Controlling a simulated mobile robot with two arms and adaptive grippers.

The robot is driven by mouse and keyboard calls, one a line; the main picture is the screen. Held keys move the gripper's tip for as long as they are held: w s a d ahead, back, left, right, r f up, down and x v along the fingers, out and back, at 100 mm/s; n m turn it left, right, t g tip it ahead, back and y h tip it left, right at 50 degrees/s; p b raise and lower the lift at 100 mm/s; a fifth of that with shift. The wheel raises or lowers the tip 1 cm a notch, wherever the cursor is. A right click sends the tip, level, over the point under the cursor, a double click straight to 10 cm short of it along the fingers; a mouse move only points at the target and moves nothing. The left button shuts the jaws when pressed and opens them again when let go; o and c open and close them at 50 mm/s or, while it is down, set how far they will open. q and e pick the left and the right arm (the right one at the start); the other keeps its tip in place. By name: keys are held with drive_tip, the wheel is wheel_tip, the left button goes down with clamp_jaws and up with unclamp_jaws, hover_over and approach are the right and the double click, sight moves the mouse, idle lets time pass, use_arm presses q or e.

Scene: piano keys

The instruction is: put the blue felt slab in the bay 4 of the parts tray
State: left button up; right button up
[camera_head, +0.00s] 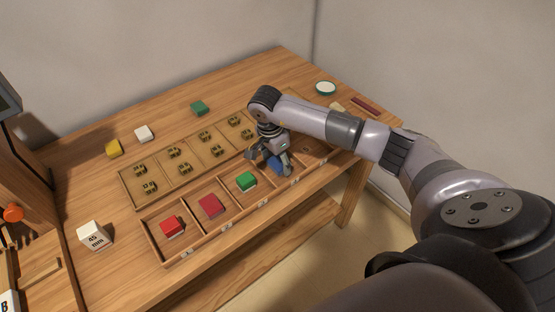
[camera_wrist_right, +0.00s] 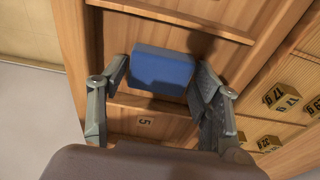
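The blue felt slab (camera_head: 275,163) is between the fingers of my right gripper (camera_head: 270,161), over the fourth bay of the parts tray (camera_head: 160,248). In the right wrist view the blue slab (camera_wrist_right: 162,71) sits between the two fingertips (camera_wrist_right: 160,80), which appear to touch its sides. A divider runs just below it in that view, with a bay marked 5 on the near side. I cannot tell whether the slab touches the bay floor. My left gripper is not in view.
Bays 1 to 3 hold a red block (camera_head: 172,227), a dark red block (camera_head: 211,205) and a green block (camera_head: 246,181). Behind is a wooden board (camera_head: 160,168) with several brass weights.

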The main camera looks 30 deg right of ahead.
sight(273, 166)
drive_tip(key=shift+o, duration=1.1)
drive_tip(key=shift+r, duration=0.55)
wheel_tip(273, 166, up, 11)
drive_tip(key=a+b, duration=0.1)
drive_tip(key=b, duration=0.1)
drive_tip(key=shift+a, duration=0.4)
drive_tip(key=shift+s, duration=0.15)
